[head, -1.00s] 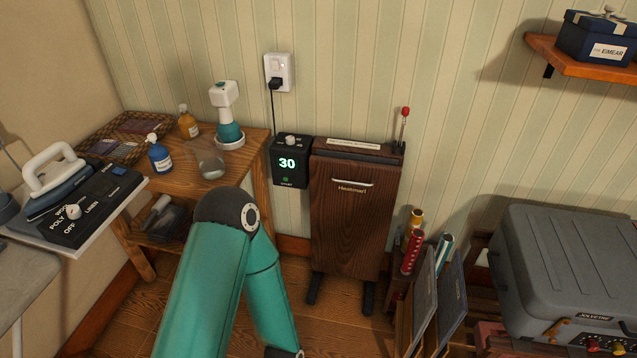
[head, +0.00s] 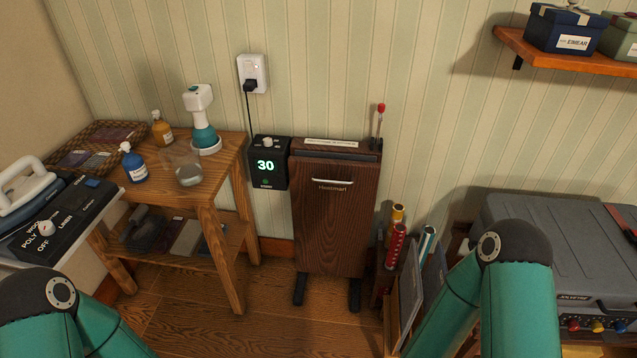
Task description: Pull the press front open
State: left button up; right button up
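The press (head: 331,220) is a tall dark-wood unit on black feet against the striped wall. Its front panel is upright and appears closed, with a pale bar handle (head: 333,182) near the top. A lever with a red knob (head: 381,107) rises at its right rear. A black control box (head: 268,163) reading 30 adjoins its left side. Teal links of my two arms show at the lower left and lower right, apart from the press. Neither gripper is in the picture.
A wooden side table (head: 205,200) with bottles and a steamer (head: 202,120) stands left of the press. Rolls (head: 396,245) and leaning boards (head: 412,290) stand close on its right. A grey case (head: 560,240) is further right. The floor (head: 270,310) before the press is clear.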

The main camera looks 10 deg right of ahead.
aim_at(333, 201)
jog(key=u, duration=0.1)
jog(key=i, duration=1)
jog(key=z, duration=0.1)
